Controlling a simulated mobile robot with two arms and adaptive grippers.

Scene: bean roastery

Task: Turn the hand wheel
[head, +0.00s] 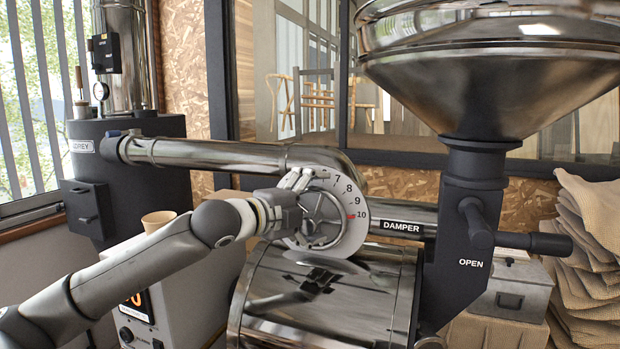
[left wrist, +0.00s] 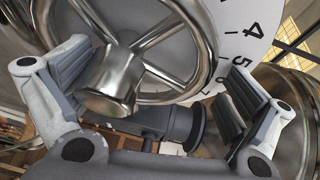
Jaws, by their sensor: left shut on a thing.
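The hand wheel (head: 328,213) is a shiny metal wheel with spokes, in front of a white numbered dial (head: 354,238) beside the DAMPER label (head: 402,227). A red mark shows on the dial near 10. My left gripper (head: 303,210) is shut on the wheel from the left, partly hiding it. In the left wrist view, the fingers of the gripper (left wrist: 152,82) stand on either side of the wheel, with its rim and hub (left wrist: 108,88) between them. The dial (left wrist: 232,32) shows behind it there. My right gripper is not in view.
A polished drum (head: 310,300) lies just below the wheel. A metal pipe (head: 220,155) runs above my left arm. A funnel hopper (head: 480,85) and a lever marked OPEN (head: 478,228) stand to the right. A paper cup (head: 158,220) is behind my arm.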

